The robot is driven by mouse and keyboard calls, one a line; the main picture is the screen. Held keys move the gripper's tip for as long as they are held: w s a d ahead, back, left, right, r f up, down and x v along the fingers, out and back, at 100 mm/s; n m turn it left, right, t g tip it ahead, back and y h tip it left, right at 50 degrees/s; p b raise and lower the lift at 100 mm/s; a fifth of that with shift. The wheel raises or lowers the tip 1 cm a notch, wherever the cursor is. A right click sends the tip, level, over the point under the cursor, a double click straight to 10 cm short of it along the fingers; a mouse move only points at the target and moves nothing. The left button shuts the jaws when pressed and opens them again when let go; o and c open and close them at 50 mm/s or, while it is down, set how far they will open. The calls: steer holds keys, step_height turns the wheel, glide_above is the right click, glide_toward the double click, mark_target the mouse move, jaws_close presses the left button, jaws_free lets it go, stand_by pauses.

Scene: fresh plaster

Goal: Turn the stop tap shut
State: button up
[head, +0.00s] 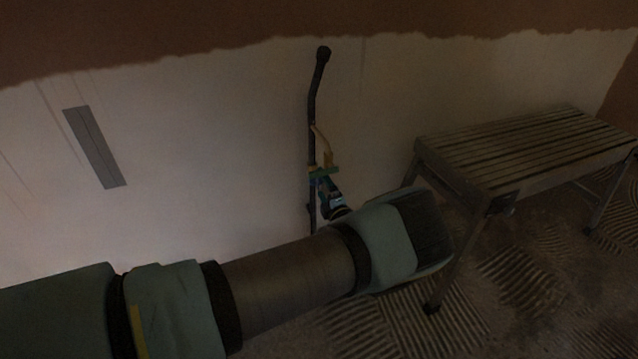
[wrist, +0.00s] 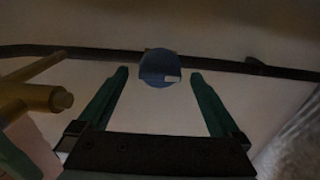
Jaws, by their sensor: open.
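The stop tap shows in the wrist view as a round blue head (wrist: 159,68) with a small pale patch, on a dark pipe (wrist: 220,65). My gripper (wrist: 160,75) is open, its two teal fingers apart, one on each side of the blue head. The head appears at fingertip level or just beyond; I see no finger touching it. In the head view the dark pipe (head: 312,130) stands upright against the wall, and my wrist hides part of the tap area.
A brass fitting (wrist: 40,98) juts out at the left of the wrist view, near one finger. In the head view a slatted bench (head: 530,150) stands to the right of the pipe. A grey strip (head: 95,147) is on the wall at left. The floor is ridged.

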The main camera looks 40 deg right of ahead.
steer(key=shift+x, duration=1.45)
steer(key=shift+c, duration=0.2)
steer(key=c, duration=1.3)
steer(key=shift+o, duration=0.2)
